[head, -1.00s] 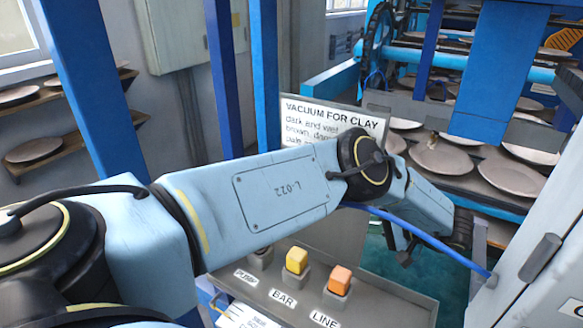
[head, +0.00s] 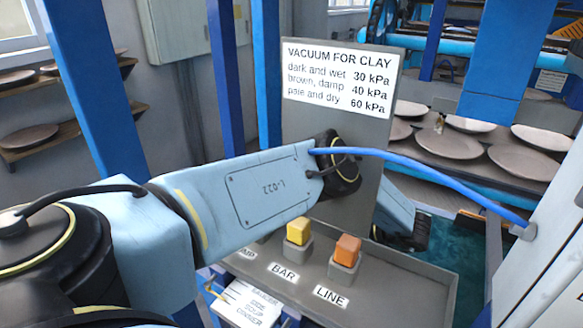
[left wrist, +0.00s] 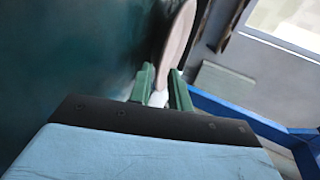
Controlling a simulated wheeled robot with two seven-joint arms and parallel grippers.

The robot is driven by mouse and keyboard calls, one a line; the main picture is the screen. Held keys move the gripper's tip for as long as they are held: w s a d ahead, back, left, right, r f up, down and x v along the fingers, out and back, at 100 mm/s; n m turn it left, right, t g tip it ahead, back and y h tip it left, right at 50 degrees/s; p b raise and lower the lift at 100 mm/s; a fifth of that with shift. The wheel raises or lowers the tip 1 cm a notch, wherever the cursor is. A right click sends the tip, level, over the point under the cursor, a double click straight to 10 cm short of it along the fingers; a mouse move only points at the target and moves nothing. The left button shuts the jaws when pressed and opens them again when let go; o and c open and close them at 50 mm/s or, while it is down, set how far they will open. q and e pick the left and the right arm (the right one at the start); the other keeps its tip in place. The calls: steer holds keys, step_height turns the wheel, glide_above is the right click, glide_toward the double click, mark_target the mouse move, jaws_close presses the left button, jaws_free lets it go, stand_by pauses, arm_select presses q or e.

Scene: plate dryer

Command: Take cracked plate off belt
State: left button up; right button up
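In the left wrist view my left gripper (left wrist: 162,80) has its green fingers closed around the rim of a pale pinkish plate (left wrist: 177,40), seen nearly edge-on. No crack can be made out on it. Dark teal lies to the left of it. In the head view my left arm reaches across to the right, and its gripper fingers are not visible. Several round plates lie on the belt rack (head: 425,158) at the right. One belt plate (head: 447,144) has a small brown thing at its far edge. My right gripper is not in view.
A grey panel with a vacuum chart (head: 338,78) stands behind my arm. A yellow button (head: 299,231) and an orange button (head: 347,250) sit on the tray below. A blue hose (head: 440,170) runs to a white cabinet (head: 550,240). Blue posts (head: 225,70) stand behind.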

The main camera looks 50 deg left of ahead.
arm_select(q)
steer(key=shift+x, duration=2.75)
jaws_close()
steer(key=shift+r, duration=0.1)
